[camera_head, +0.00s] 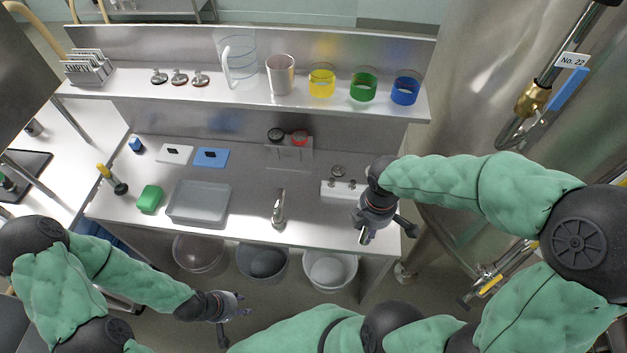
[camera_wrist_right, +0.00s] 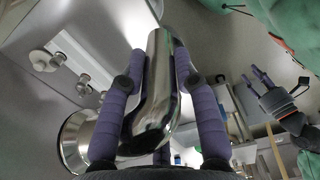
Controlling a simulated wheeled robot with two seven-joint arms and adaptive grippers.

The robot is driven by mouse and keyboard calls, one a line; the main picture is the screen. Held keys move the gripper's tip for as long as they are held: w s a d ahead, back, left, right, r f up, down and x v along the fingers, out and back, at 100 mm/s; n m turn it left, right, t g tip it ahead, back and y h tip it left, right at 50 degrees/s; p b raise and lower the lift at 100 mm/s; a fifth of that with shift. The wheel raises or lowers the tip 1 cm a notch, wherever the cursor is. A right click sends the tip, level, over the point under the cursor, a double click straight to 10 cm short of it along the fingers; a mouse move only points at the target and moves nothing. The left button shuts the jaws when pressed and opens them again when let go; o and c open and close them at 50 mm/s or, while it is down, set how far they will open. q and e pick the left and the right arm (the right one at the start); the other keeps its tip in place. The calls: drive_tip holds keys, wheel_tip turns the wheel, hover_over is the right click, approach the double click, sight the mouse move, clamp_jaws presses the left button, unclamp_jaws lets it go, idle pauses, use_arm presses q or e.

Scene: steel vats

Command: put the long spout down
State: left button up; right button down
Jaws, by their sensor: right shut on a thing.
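The long spout (camera_wrist_right: 158,95) is a shiny bent steel tube with a wide round end at the lower left of the right wrist view. My right gripper (camera_wrist_right: 165,85) is shut on it, with purple fingers on both sides. In the head view my right gripper (camera_head: 372,222) is over the right end of the steel bench, and the spout's bright tip (camera_head: 364,237) shows below it; the rest is hidden. My left gripper (camera_head: 236,312) is open and empty in front of the bench. It also shows in the right wrist view (camera_wrist_right: 267,88).
A white holder with small fittings (camera_head: 343,189) is beside my right gripper. A chrome spout (camera_head: 279,208) stands near the bench's front edge. A grey tray (camera_head: 198,203) and green sponge (camera_head: 150,198) are left. Bench surface (camera_head: 250,185) between is clear. Buckets (camera_head: 330,270) stand below.

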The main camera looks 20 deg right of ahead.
drive_tip(key=shift+w+a+f+b, duration=0.75)
drive_tip(key=shift+w+f+b, duration=0.1)
drive_tip(key=shift+w+f, duration=1.4)
drive_tip(key=shift+w+a+f+b, duration=0.7)
drive_tip(key=shift+w+f+b, duration=0.2)
drive_tip(key=shift+w+f, duration=1.35)
drive_tip(key=shift+w+a+f+b, duration=0.8)
drive_tip(key=shift+w+f, duration=1.15)
drive_tip(key=shift+w, duration=0.5)
drive_tip(key=shift+f, duration=0.2)
drive_tip(key=c, duration=0.9)
unclamp_jaws()
drive_tip(key=shift+r, duration=0.1)
wheel_tip(320, 180, up, 12)
drive_tip(key=p, duration=0.3)
drive_tip(key=shift+d+r, duration=0.1)
